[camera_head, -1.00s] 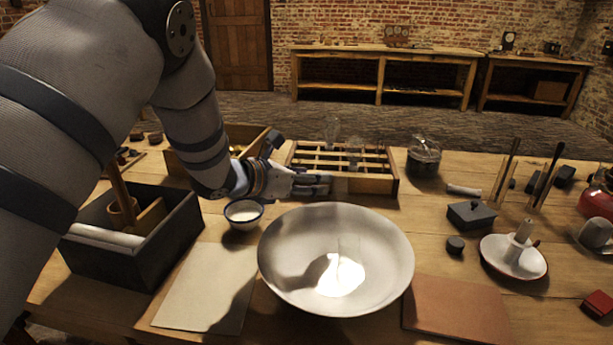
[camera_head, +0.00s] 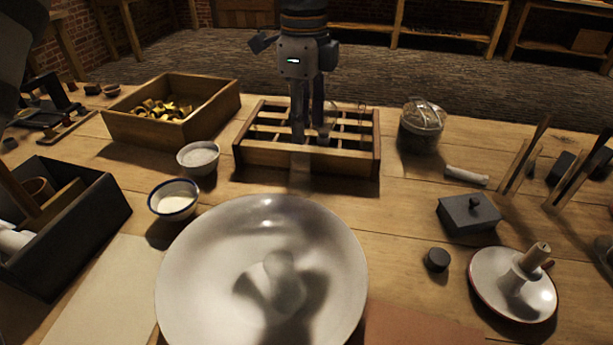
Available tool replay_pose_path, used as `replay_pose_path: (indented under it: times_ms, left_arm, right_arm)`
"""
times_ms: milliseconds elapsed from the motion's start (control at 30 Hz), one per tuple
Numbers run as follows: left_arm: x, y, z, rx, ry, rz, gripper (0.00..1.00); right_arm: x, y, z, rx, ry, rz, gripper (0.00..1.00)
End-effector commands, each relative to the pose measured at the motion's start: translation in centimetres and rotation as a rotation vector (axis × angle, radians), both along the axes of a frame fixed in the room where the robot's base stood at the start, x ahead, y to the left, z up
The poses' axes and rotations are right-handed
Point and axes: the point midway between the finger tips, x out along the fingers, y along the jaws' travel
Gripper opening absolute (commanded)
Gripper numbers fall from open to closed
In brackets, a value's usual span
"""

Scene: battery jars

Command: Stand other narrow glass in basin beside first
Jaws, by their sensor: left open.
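The wide pale basin (camera_head: 205,250) stands at the front middle of the table. A pale shape and dark shadows show inside it; I cannot tell whether the shape is glass or a reflection. A wooden rack with compartments (camera_head: 262,160) stands behind the basin. A clear narrow glass (camera_head: 325,128) shows faintly in the rack, just right of my left gripper's fingers. Another faint clear outline is further right in the rack. My left gripper (camera_head: 308,134) points straight down into the rack, open, with its fingers close to the glass. Whether they straddle it is unclear. My right gripper is not in view.
Two small bowls (camera_head: 174,200) stand left of the basin. A wooden box of brass pieces (camera_head: 208,107) is behind them. A dark open box (camera_head: 90,215) is at left. A lidded glass jar (camera_head: 421,126), grey box (camera_head: 468,215) and candle dish (camera_head: 483,287) stand at right.

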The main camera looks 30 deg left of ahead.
Motion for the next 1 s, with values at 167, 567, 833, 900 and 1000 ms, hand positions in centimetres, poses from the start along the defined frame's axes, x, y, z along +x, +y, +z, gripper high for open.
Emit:
replay_pose_path:
  times_ms: [167,567,833,900,1000]
  left_arm:
    - [0.0,0.1,-3.1,0.001,0.001,-0.001,0.43]
    - [0.0,0.5,-8.6,0.002,-0.004,-0.003,0.43]
    - [0.0,0.5,-8.5,0.003,-0.005,-0.004,0.18]
    - [0.0,0.5,-8.5,0.003,-0.005,-0.004,0.02]
    - [0.0,0.5,-8.5,0.003,-0.005,-0.004,0.00]
  right_arm:
    - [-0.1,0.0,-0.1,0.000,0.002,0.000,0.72]
    - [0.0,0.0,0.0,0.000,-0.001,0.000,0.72]
    - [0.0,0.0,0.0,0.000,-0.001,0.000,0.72]
    - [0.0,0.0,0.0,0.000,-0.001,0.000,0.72]
    - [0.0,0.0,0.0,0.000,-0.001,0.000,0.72]
